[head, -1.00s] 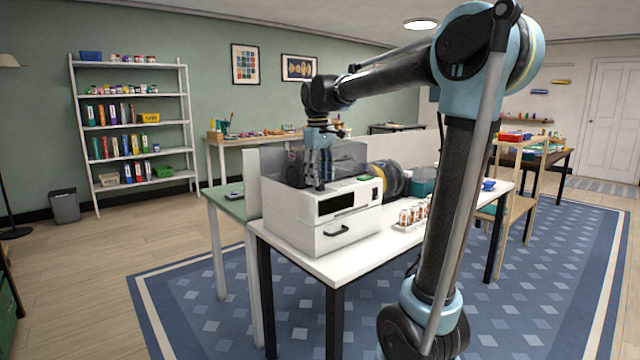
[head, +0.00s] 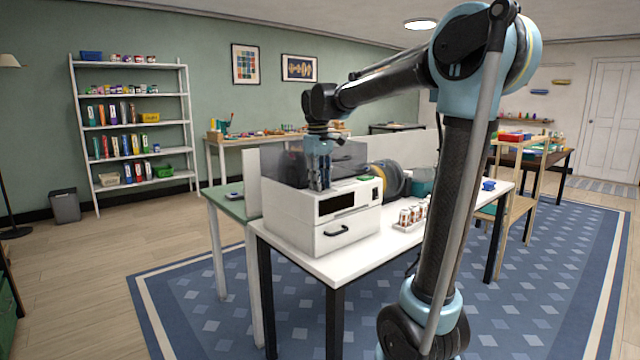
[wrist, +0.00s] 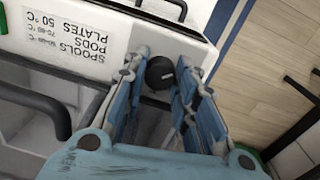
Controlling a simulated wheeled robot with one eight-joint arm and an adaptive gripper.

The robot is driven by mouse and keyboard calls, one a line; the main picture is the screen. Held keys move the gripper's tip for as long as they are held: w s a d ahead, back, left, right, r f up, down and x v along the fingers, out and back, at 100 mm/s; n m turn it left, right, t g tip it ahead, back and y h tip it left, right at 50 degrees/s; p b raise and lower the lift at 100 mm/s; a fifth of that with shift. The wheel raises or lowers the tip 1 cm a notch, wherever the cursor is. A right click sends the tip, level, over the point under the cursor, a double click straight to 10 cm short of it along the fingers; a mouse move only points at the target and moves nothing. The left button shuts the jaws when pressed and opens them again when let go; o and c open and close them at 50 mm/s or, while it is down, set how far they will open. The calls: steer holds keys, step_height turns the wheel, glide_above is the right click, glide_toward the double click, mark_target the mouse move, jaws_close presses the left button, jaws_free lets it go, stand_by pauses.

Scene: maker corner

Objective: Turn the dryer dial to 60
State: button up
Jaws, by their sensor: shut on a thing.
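The dryer (head: 290,208) is a white box with a clear smoky chamber on its top, standing on a white table. Its dial is a small black knob (wrist: 160,72) in the wrist view, beside a printed label (wrist: 82,38) that reads spools, pods and plates with temperatures; "plates 50 °C" is legible. My gripper (head: 319,188) points down at the top of the dryer in the head view. In the wrist view its blue fingers (wrist: 162,82) close on the dial from both sides. The dial is hidden in the head view. I cannot read its setting.
A dark handle (head: 336,231) is on the dryer's front drawer. Right of the dryer are a rack of small jars (head: 411,215) and a dark spool (head: 388,178). A white panel (head: 252,185) stands at the left. The floor in front of the table is clear.

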steer(key=shift+m, duration=2.2)
steer(key=shift+c, duration=0.2)
steer(key=o, duration=1.1)
steer(key=r, duration=1.2)
steer(key=shift+a, duration=0.3)
